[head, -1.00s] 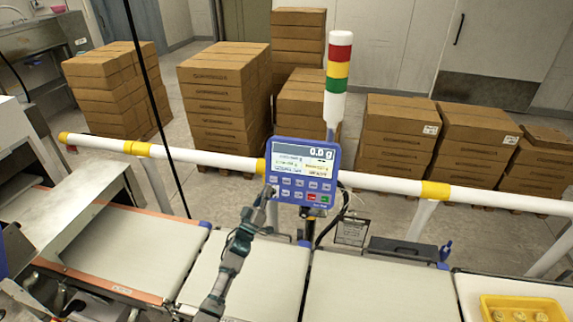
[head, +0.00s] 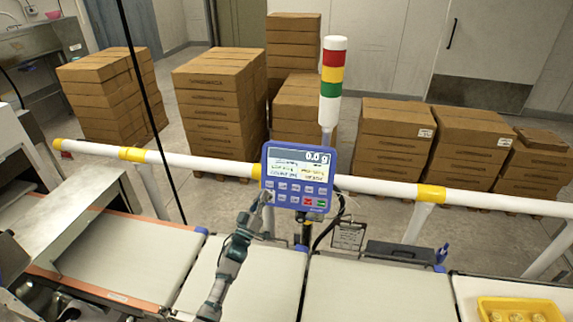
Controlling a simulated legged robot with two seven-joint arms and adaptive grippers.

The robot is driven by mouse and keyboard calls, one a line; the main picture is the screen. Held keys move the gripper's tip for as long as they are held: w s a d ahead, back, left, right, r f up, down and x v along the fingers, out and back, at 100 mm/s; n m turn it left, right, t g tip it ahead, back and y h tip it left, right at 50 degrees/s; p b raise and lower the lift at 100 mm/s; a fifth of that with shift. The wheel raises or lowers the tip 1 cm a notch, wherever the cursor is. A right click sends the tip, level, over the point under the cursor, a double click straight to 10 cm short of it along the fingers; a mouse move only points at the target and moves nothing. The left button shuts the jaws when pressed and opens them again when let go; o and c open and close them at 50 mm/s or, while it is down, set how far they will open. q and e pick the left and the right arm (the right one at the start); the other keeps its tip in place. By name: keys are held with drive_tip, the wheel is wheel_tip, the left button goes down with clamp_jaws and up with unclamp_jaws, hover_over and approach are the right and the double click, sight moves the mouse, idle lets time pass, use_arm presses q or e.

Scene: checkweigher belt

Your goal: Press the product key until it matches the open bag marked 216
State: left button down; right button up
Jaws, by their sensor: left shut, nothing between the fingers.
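The blue checkweigher panel (head: 297,178) stands at the rail in the middle of the head view. Its screen (head: 299,161) reads 0.0 g at the top; the smaller lines are too small to read. Below the screen are two rows of keys, with a red and a green one at the lower right. My left gripper (head: 266,196) is shut and empty, its tip at the lower-left keys of the panel. I cannot tell whether it touches a key. The open bag marked 216 is not seen. My right gripper is not in view.
White belts (head: 358,290) run across the front. A white and yellow rail (head: 390,187) passes behind them. A light tower (head: 332,80) rises behind the panel. A yellow tray (head: 520,308) with round items sits at the lower right. Stacked cartons (head: 215,100) stand beyond the rail.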

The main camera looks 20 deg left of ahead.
sight(270, 184)
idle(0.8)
use_arm(q)
drive_tip(key=s, duration=0.2)
drive_tip(key=s+r+b, duration=0.1)
drive_tip(key=shift+s+d, duration=0.25)
drive_tip(key=shift+w+f, duration=0.1)
drive_tip(key=shift+w, duration=0.05)
drive_tip(key=w+b, duration=0.2)
drive_tip(key=w+a+f+b, duration=0.1)
drive_tip(key=w+b, duration=0.2)
drive_tip(key=w+a+f+b, duration=0.1)
drive_tip(key=w+b, duration=0.1)
drive_tip(key=shift+w+f+b, duration=0.25)
drive_tip(key=shift+w+b, duration=0.05)
drive_tip(key=shift+w, duration=0.25)
drive_tip(key=shift+r, duration=0.1)
idle(1.1)
